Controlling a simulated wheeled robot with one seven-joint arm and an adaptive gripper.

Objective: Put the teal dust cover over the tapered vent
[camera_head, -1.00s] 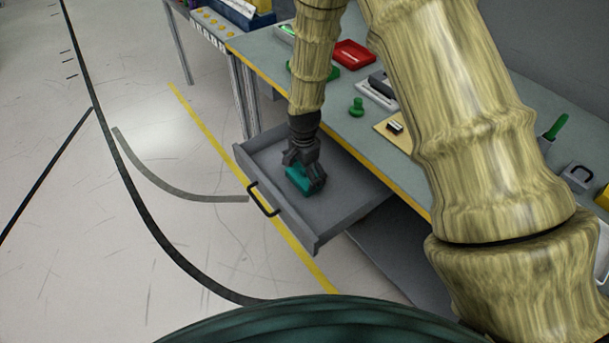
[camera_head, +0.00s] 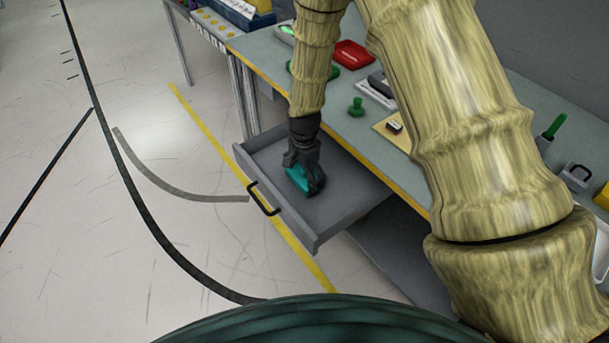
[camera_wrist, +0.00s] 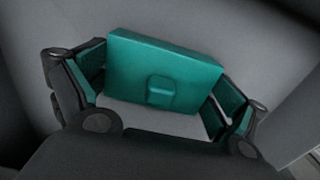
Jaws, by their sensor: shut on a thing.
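The teal dust cover (camera_head: 299,178) is a box-like piece with a small raised knob on its face. It is in the open grey drawer (camera_head: 345,207), between the fingers of my gripper (camera_head: 305,182). In the wrist view the dust cover (camera_wrist: 165,72) sits between the two fingers of my gripper (camera_wrist: 160,105), one at each end. My gripper is shut on it. I cannot tell whether the cover still touches the drawer floor. I cannot make out the tapered vent in either view.
The drawer has a black handle (camera_head: 264,199) and stands out from the workbench (camera_head: 345,125). On the bench are a red tray (camera_head: 352,54), a green knobbed piece (camera_head: 356,106) and a tan board (camera_head: 393,131). My arm hides part of the bench. Open floor lies left.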

